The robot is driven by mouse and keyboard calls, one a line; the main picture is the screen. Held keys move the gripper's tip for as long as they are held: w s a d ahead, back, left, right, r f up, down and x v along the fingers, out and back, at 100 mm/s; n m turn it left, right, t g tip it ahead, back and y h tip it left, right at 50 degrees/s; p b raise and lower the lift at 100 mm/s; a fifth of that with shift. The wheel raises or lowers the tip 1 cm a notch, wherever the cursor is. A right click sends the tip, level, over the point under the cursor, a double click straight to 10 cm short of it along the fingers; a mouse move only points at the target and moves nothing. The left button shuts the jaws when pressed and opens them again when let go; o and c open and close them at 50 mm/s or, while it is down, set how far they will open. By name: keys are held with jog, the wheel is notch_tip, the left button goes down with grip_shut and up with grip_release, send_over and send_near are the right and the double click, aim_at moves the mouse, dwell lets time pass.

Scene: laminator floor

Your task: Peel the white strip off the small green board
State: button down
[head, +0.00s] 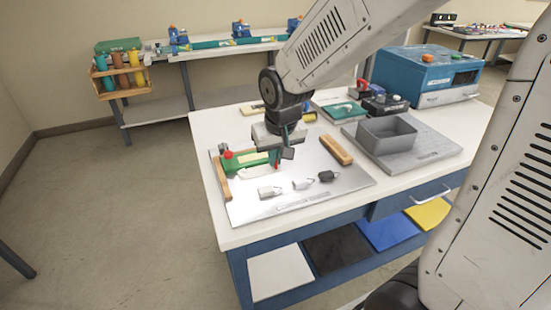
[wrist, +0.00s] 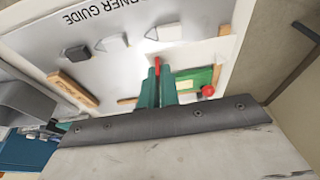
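The small green board (head: 246,160) lies near the left of the metal plate, with a red knob (head: 228,154) at its left end. In the wrist view the green board (wrist: 195,80) is partly hidden behind my fingers. My gripper (head: 277,160) is at the board's right end, pointing down. In the wrist view my teal fingers (wrist: 157,80) are close together around a red tab (wrist: 157,65). A pale strip (wrist: 203,52) runs from beside the tab along the board. How much of it is loose from the board I cannot tell.
The metal plate (head: 310,200) has wooden bars at both sides and several small clips, including a dark one (head: 327,176). A grey bin (head: 387,135) stands at right on a grey mat. A blue machine (head: 425,75) stands behind. The plate's front is mostly clear.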

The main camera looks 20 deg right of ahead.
jog(key=shift+r, duration=1.05)
jog(key=shift+r, duration=0.25)
